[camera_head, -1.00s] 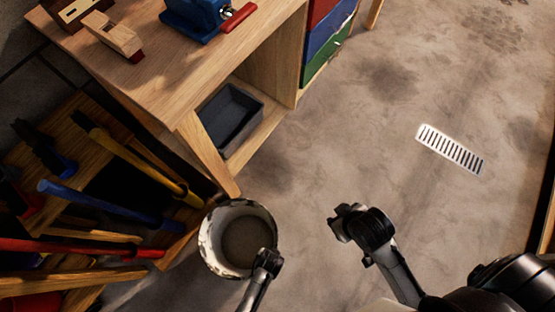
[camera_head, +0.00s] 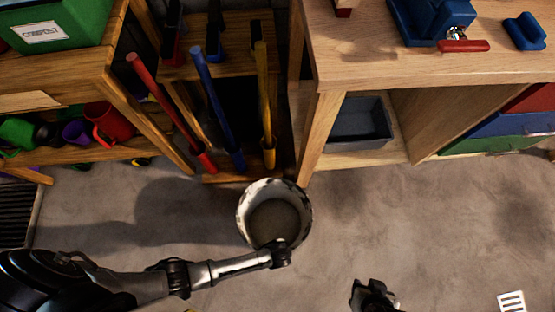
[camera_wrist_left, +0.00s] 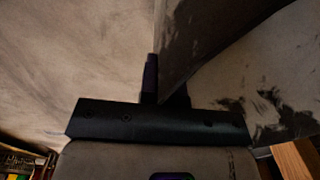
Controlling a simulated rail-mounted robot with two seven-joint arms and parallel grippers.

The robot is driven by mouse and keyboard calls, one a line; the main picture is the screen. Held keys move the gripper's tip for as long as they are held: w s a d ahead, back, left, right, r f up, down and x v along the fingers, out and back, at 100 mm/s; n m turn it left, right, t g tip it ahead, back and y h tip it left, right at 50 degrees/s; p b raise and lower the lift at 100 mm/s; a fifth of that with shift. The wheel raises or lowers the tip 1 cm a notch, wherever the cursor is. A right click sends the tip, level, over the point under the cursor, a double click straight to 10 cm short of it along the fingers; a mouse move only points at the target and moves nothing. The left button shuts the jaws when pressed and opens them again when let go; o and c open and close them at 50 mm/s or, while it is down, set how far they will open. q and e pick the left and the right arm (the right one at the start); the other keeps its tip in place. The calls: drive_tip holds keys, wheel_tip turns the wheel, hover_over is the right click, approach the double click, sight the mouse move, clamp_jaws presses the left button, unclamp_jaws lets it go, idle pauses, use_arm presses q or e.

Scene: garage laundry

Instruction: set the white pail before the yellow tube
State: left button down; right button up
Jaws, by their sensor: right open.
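The white pail (camera_head: 244,222), with dark blotches, is upright before the lower end of the yellow tube (camera_head: 264,95), close to the bench leg. I cannot tell whether its base touches the floor. My left gripper (camera_head: 279,250) is at the pail's near rim. In the left wrist view its fingers (camera_wrist_left: 160,85) are close together about the pail's wall (camera_wrist_left: 205,60), one on each side. My right gripper (camera_head: 368,290) is open and empty above the floor at the bottom edge, right of the pail.
A blue tube (camera_head: 216,105) and a red tube (camera_head: 165,105) stand left of the yellow one in a wooden rack. A workbench (camera_head: 420,62) holds a grey bin (camera_head: 362,122) on its low shelf. A shelf with a green compost box (camera_head: 50,20) is left.

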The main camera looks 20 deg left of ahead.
use_arm(q)
drive_tip(key=shift+w+f, duration=0.1)
drive_tip(key=c, duration=1.3)
unclamp_jaws()
drive_tip(key=shift+c, duration=0.2)
wheel_tip(320, 180, up, 12)
drive_tip(key=p, duration=0.7)
drive_tip(key=shift+s+d+p, duration=0.15)
drive_tip(key=shift+s+p, duration=0.15)
drive_tip(key=shift+s, duration=0.05)
drive_tip(key=shift+r, duration=0.2)
